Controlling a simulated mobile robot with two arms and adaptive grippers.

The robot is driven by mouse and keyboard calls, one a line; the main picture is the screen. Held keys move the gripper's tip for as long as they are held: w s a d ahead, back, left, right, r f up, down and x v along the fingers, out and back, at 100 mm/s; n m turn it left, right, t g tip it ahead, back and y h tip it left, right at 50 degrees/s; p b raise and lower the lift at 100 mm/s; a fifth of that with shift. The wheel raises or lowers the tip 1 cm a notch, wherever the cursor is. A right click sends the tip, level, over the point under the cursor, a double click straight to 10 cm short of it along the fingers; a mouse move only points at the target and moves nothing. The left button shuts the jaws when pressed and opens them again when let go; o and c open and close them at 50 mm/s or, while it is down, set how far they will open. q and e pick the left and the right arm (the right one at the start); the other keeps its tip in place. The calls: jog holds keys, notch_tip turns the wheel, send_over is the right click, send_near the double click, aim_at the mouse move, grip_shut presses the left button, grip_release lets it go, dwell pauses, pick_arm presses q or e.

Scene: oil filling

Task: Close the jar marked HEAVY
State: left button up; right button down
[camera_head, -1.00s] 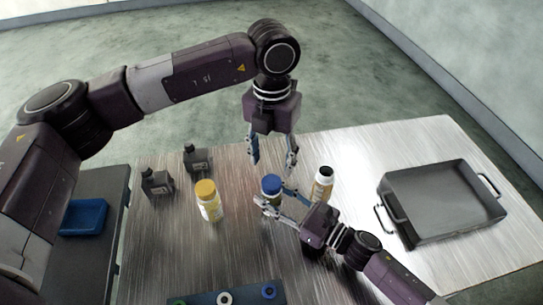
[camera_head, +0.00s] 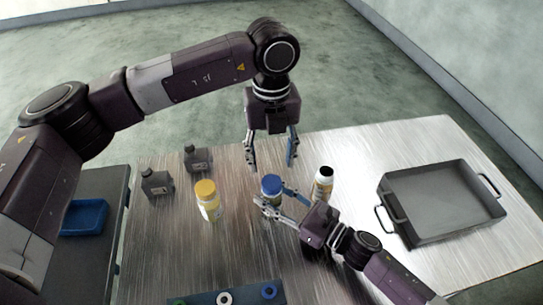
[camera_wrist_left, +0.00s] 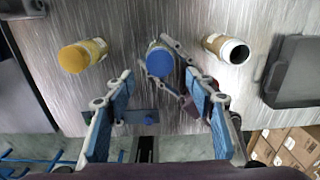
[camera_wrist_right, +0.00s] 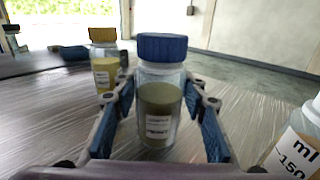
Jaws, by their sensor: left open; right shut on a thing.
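A jar with a blue cap (camera_head: 271,184) stands upright on the table. Its label shows in the right wrist view (camera_wrist_right: 158,127) but is too small to read. The blue cap sits on its mouth; I cannot tell how tight. My right gripper (camera_head: 273,201) is shut on this jar's body, one finger on each side below the cap. My left gripper (camera_head: 271,165) is open and empty above and behind the jar, pointing down. A yellow-capped jar (camera_head: 208,203) stands to the left. An uncapped jar with a dark mouth (camera_head: 323,182) stands to the right. I cannot read HEAVY anywhere.
Two dark grey bottles (camera_head: 157,184) (camera_head: 196,159) stand at the back left. A grey metal tray (camera_head: 412,237) with handles lies at the right. A dark rack (camera_head: 240,298) with coloured rings lies at the front edge. A blue bin (camera_head: 83,217) sits on the left side table.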

aim_at(271, 182)
pick_arm(q)
notch_tip(271, 182, down, 8)
jog(key=shift+r, duration=0.1)
dwell(0.4)
